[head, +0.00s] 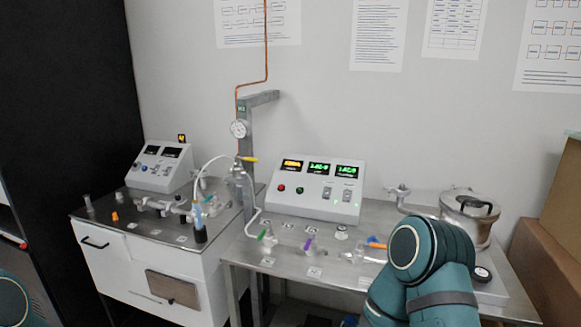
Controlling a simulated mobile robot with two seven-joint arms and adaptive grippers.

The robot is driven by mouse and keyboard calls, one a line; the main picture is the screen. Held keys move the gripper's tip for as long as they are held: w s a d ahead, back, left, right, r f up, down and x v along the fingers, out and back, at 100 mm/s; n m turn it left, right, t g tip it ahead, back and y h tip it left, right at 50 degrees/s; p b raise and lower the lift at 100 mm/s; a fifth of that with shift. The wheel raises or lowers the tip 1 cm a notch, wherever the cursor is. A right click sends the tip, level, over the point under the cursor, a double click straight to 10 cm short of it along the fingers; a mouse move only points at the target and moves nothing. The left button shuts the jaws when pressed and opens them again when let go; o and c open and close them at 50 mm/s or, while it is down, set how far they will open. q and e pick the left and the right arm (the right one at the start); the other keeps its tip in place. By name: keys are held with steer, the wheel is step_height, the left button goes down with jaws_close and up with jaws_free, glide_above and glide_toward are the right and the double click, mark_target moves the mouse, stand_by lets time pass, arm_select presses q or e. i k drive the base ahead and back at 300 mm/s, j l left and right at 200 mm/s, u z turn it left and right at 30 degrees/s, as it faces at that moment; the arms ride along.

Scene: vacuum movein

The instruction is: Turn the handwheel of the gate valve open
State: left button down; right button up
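Neither of my grippers shows. A teal link of my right arm covers the front right of the steel table (285,222), and a bit of my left arm is at the lower left corner. I cannot say for sure which fitting is the gate valve. Small valve-like fittings on the table carry a green handle (263,235), a purple handle (308,243) and an orange handle (376,245). Parts behind my arm are hidden.
A lidded metal vessel (468,220) stands at the table's right, with a control box (316,190) behind the valves. A white cabinet (125,265) with another control box (160,167) stands left. A post (246,130) with a gauge rises between them. Cardboard boxes (540,265) stand right.

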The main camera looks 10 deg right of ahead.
mark_target(481, 274)
steer(key=z, duration=1.65)
